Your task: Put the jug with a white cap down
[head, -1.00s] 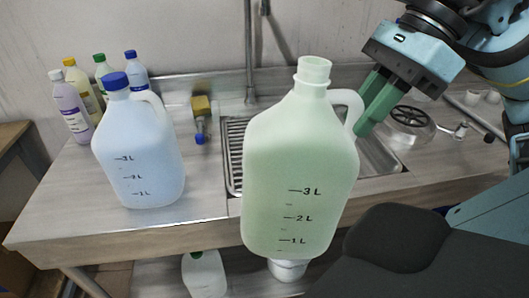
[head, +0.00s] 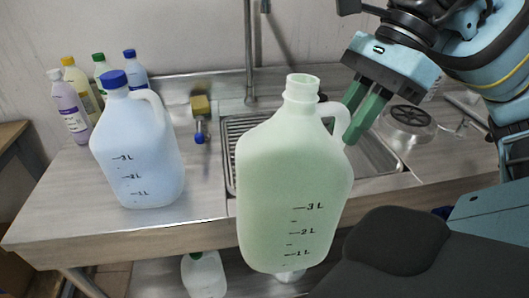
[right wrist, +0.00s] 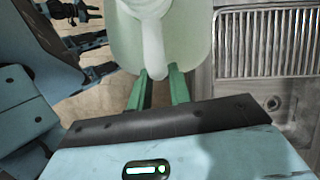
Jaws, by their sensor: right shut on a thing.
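A large pale green translucent jug (head: 290,190) with a white neck hangs upright in front of the counter in the head view. My right gripper (head: 347,140) is shut on its handle, from the right side. In the right wrist view the jug (right wrist: 190,30) is above the green fingers (right wrist: 157,78), with its handle between them. The jug's base overlaps the counter's front edge in the picture, and it appears held in the air.
A blue jug with a blue cap (head: 138,145) stands on the counter (head: 75,205) at the left. Several bottles (head: 70,110) stand at the back left. A sink (head: 235,150) lies behind the held jug. A pan (head: 408,125) is at the right. Another jug (head: 203,275) is below the counter.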

